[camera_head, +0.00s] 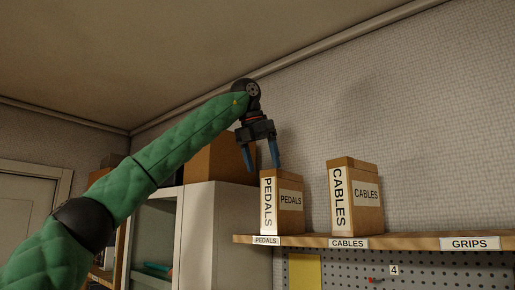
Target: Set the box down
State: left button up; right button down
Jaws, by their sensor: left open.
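The cardboard box labelled PEDALS (290,217) stands upright on the wall shelf (400,241), above the shelf label PEDALS. My left gripper (263,166) is open, its two blue fingers pointing down just above the top left of that box. No box is between the fingers. Whether a fingertip touches the box top, I cannot tell. A second cardboard box labelled CABLES (366,192) stands upright to the right, above the shelf label CABLES. My right gripper is not in view.
The shelf is bare above the GRIPS label (470,244) at the right. A white cabinet (220,235) with a brown box (215,160) on top stands left of the shelf, behind my arm. A pegboard (420,272) hangs below the shelf.

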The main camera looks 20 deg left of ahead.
pick_arm(q)
jog(key=shift+b+v, duration=0.5)
jog(key=shift+v, duration=1.9)
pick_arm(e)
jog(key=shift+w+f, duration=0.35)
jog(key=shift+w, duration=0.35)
